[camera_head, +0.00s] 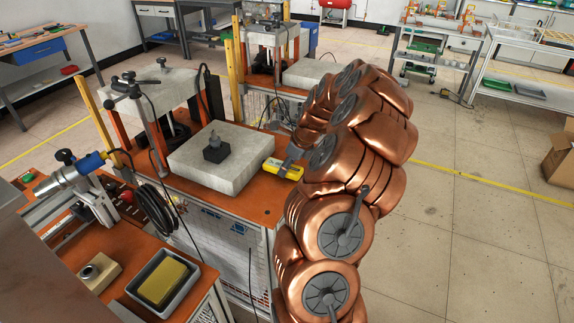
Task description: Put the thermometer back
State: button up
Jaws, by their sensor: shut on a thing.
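A yellow handheld device with a dark part, which looks like the thermometer (284,169), is at the right edge of the orange-brown bench, just right of the pale square slab. My copper arm comes from the lower right and hides much of that area. My gripper (285,159) is at the end of the arm, small and partly hidden, shut on the yellow device. I cannot tell whether the device touches the bench top or is held just above it.
The pale slab (190,164) carries a small dark block (216,149). A grey tray (143,298) with a yellow sponge-like block (163,282) is at lower left. Open floor (470,190) lies right.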

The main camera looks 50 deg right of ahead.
jog(key=shift+f, duration=0.4)
jog(key=o, duration=1.2)
jog(key=shift+o, duration=0.2)
jog(key=shift+r, duration=0.1)
